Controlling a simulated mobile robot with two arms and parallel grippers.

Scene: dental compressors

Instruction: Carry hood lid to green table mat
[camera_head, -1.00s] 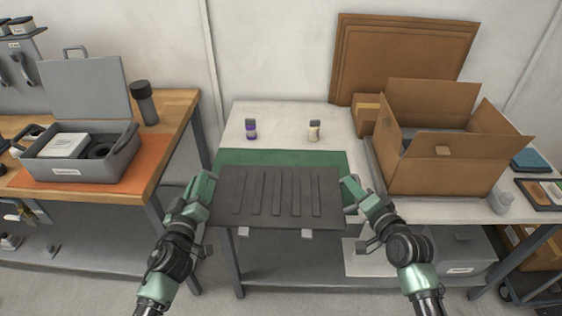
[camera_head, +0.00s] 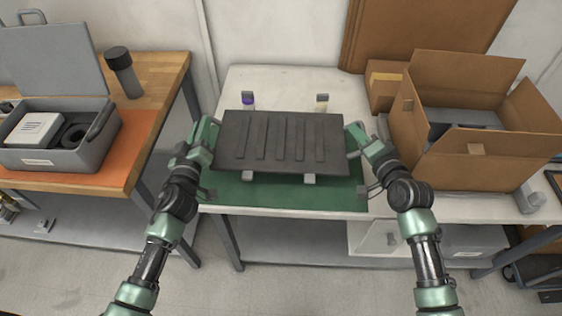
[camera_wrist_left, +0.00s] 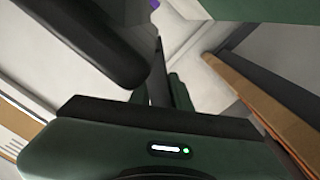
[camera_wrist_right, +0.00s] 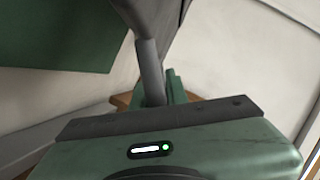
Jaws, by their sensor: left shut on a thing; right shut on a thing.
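The hood lid (camera_head: 282,141) is a dark grey slab with several raised ribs. It is held roughly level between my two grippers, over the green table mat (camera_head: 285,193). My left gripper (camera_head: 208,147) is shut on the lid's left edge; my right gripper (camera_head: 354,143) is shut on its right edge. The mat shows in front of the lid and along its sides; its back part is hidden under the lid. I cannot tell how high above the mat the lid is. In the right wrist view the lid's edge (camera_wrist_right: 150,70) runs into the jaws.
A purple-labelled bottle (camera_head: 247,103) and a pale bottle (camera_head: 321,104) stand behind the lid, partly hidden. An open cardboard box (camera_head: 485,160) stands to the right. On the left, a wooden bench (camera_head: 160,85) holds a grey case (camera_head: 75,152). White tabletop shows behind the bottles.

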